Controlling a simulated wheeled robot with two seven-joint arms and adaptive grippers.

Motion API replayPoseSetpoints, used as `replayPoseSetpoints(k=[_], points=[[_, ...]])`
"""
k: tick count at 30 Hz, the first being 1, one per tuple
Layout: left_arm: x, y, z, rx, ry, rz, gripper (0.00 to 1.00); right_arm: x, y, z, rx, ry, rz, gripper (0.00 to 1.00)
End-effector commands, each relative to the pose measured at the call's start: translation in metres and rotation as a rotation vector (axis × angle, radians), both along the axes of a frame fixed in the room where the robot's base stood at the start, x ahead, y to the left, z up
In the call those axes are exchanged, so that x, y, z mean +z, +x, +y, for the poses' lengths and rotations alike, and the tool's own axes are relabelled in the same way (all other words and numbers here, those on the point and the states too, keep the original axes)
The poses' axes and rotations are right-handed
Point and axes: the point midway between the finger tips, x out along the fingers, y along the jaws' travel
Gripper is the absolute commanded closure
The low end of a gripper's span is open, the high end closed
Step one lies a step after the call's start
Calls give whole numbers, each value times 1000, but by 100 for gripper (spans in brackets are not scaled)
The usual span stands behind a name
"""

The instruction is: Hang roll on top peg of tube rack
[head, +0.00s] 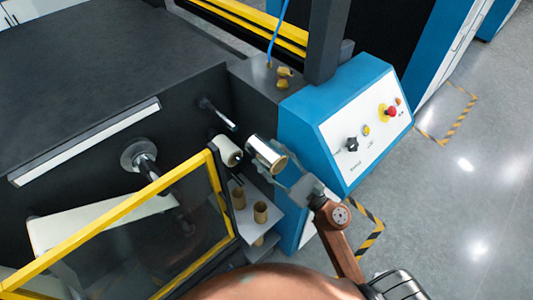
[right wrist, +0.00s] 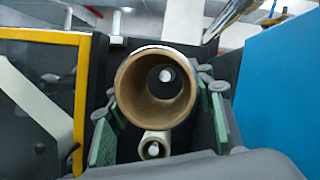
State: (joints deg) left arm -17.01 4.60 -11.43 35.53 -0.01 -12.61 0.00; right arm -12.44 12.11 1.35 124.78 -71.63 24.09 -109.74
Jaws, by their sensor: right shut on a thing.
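My right gripper (head: 283,178) is shut on a silvery roll (head: 264,152) with a brown cardboard core. In the right wrist view the held roll (right wrist: 128,97) is seen end-on between the green finger pads. The white tip of a peg (right wrist: 165,75) shows through its bore, right of centre. In the head view the upper peg (head: 218,114) sticks out bare from the dark machine face, apart from the held roll. A whitish roll (head: 229,152) sits below it; it also shows under the held roll in the right wrist view (right wrist: 145,150). My left gripper is not in view.
A yellow-framed clear guard (head: 120,227) stands open at the left. The blue control box (head: 345,125) is close on the right. Several cardboard cores (head: 261,211) stand by a grey shelf below. A larger shaft (head: 142,158) sticks out at the left.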

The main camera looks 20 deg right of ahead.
Motion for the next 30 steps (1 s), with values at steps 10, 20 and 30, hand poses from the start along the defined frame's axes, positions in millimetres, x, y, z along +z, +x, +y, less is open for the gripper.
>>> replayPoseSetpoints(k=[10, 20, 30], points=[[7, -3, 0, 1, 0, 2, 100, 2, 18, 12, 12, 0, -2, 80], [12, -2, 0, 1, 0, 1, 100, 1, 36, 17, 10, -1, 0, 80], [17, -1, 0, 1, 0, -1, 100, 2, 54, 23, 9, 1, -2, 80]])
